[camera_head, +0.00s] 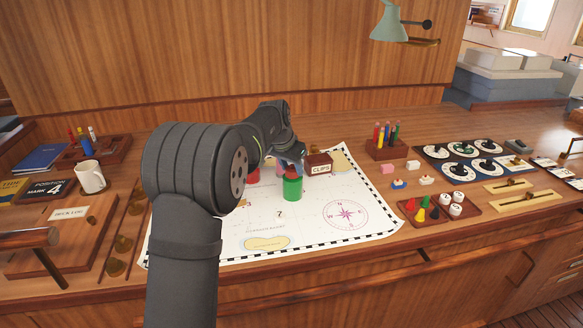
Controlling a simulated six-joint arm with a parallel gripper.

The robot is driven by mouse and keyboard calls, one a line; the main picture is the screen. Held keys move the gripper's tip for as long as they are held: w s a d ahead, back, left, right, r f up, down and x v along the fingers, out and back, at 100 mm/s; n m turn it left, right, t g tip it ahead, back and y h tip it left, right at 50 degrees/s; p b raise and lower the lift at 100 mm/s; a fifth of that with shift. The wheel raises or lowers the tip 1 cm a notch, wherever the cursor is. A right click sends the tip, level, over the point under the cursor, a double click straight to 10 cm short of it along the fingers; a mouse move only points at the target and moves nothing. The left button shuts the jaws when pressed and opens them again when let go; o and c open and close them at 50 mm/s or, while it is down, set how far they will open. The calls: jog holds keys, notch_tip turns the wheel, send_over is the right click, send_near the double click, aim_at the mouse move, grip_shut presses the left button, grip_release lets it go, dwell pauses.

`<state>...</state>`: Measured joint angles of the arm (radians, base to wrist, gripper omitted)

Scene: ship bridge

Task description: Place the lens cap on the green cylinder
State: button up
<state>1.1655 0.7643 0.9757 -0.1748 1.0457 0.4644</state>
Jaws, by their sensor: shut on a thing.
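The green cylinder (292,187) stands upright on the white chart, near the middle of the view. My gripper (289,163) is at its top end, with the fingers small and partly hidden by my own arm. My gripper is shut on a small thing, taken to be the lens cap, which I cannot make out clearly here. Whether it touches the cylinder's top or is just above it, I cannot tell. A red object (253,175) stands left of the green cylinder, mostly hidden behind my arm.
A wooden CLIPS box (318,164) stands close behind and right of the green cylinder. A tray of game pieces (438,209) and a pen holder (386,149) are to the right. A white mug (91,177) is at left. The chart's front right (310,235) is clear.

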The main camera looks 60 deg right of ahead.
aim_at(292, 167)
jog(key=shift+f, duration=0.2)
jog(key=o, duration=0.9)
jog(key=shift+f, duration=0.1)
jog(key=shift+o, duration=0.2)
jog(key=v, duration=1.2)
jog(key=x, duration=1.2)
jog(key=shift+f, duration=0.2)
notch_tip(292, 167, up, 3)
jog(key=shift+f, duration=0.1)
jog(key=shift+r, duration=0.6)
